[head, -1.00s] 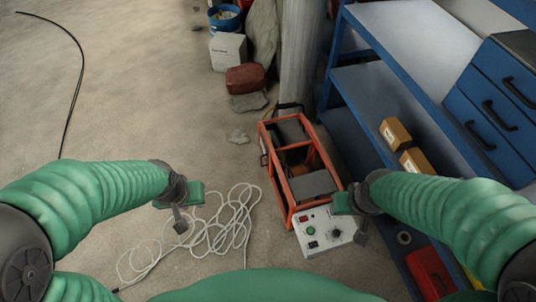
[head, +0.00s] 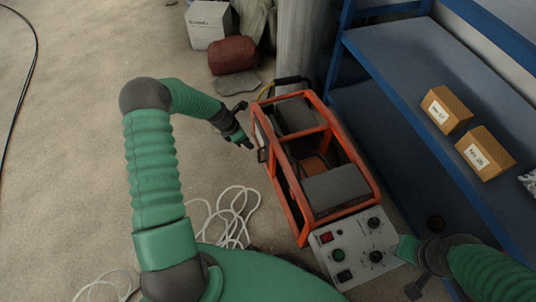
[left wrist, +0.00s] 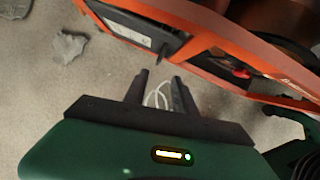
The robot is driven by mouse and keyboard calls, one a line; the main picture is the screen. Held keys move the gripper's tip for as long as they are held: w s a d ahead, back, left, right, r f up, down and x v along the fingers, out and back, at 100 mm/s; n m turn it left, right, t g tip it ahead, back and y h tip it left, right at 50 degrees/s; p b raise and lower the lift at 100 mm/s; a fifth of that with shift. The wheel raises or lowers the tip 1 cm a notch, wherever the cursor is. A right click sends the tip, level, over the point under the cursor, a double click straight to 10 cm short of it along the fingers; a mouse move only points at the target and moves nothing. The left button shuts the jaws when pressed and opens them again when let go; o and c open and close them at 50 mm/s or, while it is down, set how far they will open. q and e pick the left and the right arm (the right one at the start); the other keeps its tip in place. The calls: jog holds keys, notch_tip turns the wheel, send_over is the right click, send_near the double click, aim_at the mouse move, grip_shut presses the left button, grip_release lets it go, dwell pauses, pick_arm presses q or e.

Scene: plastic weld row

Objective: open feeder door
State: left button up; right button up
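The welder feeder is an orange-framed machine (head: 313,160) on the floor at the centre of the head view, with a grey control panel at its near end. Its door looks like the dark panel with a white label in the left wrist view (left wrist: 135,32); a small dark handle (left wrist: 162,52) sticks out near its edge. The door appears closed. My left gripper (head: 247,141) is beside the machine's left side, close to the door. In the left wrist view its two fingers (left wrist: 160,76) are apart and empty, just short of the handle. My right gripper (head: 416,286) is right of the panel, its fingers unclear.
Blue shelving (head: 400,140) with cardboard boxes (head: 447,109) stands close on the machine's right. A white cable (head: 232,215) lies coiled on the floor to the left. A red bag (head: 233,55) and a white box (head: 208,24) are behind.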

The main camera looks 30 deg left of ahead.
pick_arm(q)
jog(key=b+x, duration=0.2)
jog(key=x, duration=0.3)
jog(key=b+x, duration=0.3)
jog(key=x, duration=0.2)
jog(key=b+x, duration=0.2)
jog(key=x, duration=0.3)
jog(key=shift+s+a+f, duration=0.1)
jog(key=shift+s+a, duration=0.15)
jog(key=shift+a, duration=0.1)
jog(key=shift+w+d+f, duration=0.15)
jog(key=shift+d, duration=0.05)
jog(key=shift+a, duration=0.1)
jog(key=shift+c, duration=0.7)
grip_shut()
